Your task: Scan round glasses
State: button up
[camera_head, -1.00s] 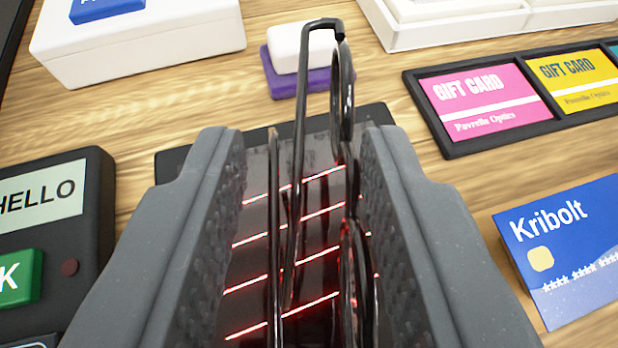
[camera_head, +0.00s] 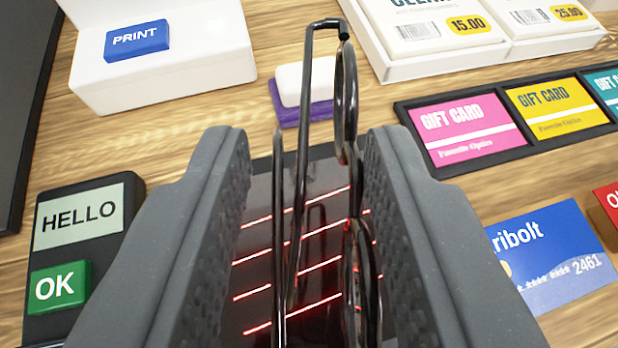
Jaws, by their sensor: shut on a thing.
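My gripper (camera_head: 308,150) is shut on the round glasses (camera_head: 353,195), with grey jaws on both sides of them. The glasses have thin dark frames and stand on edge between the jaws, one round rim near the tips and one lower down. A temple with a bent end runs beside the rims. Behind and below them is a dark glossy scanner plate (camera_head: 262,205) with several slanted red light lines. The jaws hide its sides. I cannot tell how far the glasses are from the plate.
A dark terminal (camera_head: 108,205) with HELLO screen and green OK button is at left. A white box (camera_head: 200,60) with a PRINT button is behind. A white block (camera_head: 305,80) sits on a purple base. Right are gift cards (camera_head: 465,130), a blue card (camera_head: 550,255) and price-labelled white boxes (camera_head: 430,55).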

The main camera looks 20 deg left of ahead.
jog(key=shift+r, duration=0.5)
jog(key=shift+s, duration=0.45)
jog(key=s+r+b, duration=0.2)
jog(key=s+b, duration=0.6)
jog(key=s, duration=0.6)
jog(key=shift+r, duration=0.4)
